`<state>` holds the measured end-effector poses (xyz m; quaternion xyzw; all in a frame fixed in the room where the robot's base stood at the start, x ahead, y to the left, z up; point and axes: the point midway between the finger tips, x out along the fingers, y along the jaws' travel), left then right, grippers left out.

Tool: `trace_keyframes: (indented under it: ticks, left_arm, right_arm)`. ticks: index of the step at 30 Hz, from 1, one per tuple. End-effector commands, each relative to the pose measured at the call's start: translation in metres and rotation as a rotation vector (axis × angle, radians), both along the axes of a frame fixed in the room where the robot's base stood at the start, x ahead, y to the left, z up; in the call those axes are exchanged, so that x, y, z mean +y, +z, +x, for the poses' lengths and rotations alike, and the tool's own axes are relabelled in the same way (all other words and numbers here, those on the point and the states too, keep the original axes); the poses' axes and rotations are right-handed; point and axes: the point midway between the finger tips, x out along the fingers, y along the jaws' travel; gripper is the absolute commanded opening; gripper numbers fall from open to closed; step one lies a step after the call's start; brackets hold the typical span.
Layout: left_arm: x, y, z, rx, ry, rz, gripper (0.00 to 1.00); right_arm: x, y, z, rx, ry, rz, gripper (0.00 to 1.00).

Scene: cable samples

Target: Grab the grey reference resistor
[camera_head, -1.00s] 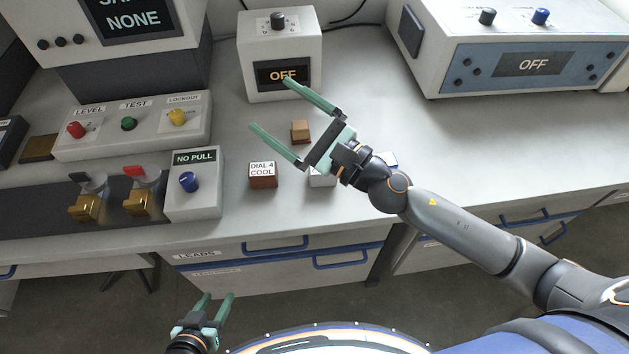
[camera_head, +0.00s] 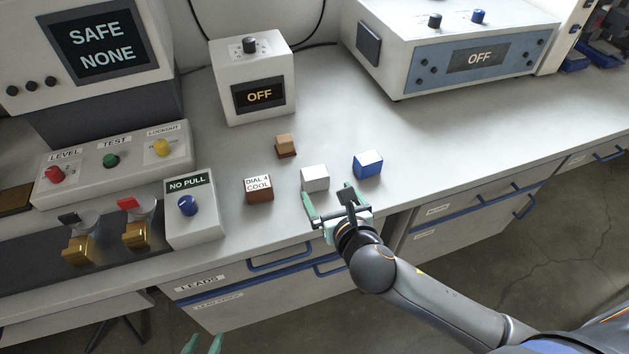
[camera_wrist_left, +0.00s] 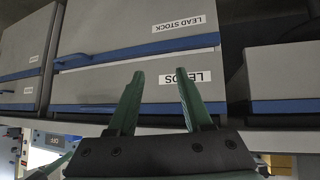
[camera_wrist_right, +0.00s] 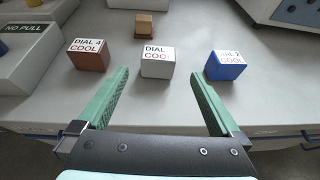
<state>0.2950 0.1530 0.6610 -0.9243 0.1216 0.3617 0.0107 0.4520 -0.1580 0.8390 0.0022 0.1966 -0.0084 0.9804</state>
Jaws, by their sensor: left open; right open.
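The light grey block (camera_head: 315,178) sits on the bench between a brown block and a blue block. It also shows in the right wrist view (camera_wrist_right: 157,62), with a partly legible "DIAL / COOL" label on its top. My right gripper (camera_head: 328,196) is open and empty at the bench's front edge, just in front of the grey block. In the right wrist view, the block lies ahead between the lines of the two green fingers. My left gripper (camera_head: 203,343) is mostly cut off at the bottom edge; its wrist view shows open, empty fingers (camera_wrist_left: 158,82) facing drawers.
The brown block (camera_head: 259,190) labelled "DIAL 4 COOL" is left of the grey one, the blue block (camera_head: 368,164) right. A tan-topped block (camera_head: 285,145) stands behind. The NO PULL box (camera_head: 191,210) is at left, the OFF box (camera_head: 253,85) at back. Bench right is clear.

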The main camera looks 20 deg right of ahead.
Motion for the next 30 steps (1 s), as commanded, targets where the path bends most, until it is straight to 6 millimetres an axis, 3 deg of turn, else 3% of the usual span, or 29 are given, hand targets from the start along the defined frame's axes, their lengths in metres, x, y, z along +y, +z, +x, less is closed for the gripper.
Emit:
trace_keyframes:
  ticks: [4, 13, 21, 30]
  left_arm:
    - [-0.003, -0.005, 0.0, 0.004, -0.005, -0.003, 0.5]
    - [-0.007, -0.004, 0.004, -0.004, -0.011, -0.01, 0.5]
    - [-0.014, -0.013, 0.003, 0.005, -0.024, -0.017, 0.5]
    - [-0.014, -0.011, 0.004, 0.007, -0.026, -0.017, 0.5]
  right_arm:
    - [0.0, -0.011, 0.026, -0.004, -0.001, 0.0, 1.0]
    - [0.0, -0.021, 0.051, -0.004, 0.0, 0.0, 1.0]
    - [0.001, -0.035, 0.086, -0.003, 0.001, -0.001, 1.0]
    - [0.001, -0.035, 0.091, -0.003, 0.003, -0.001, 1.0]
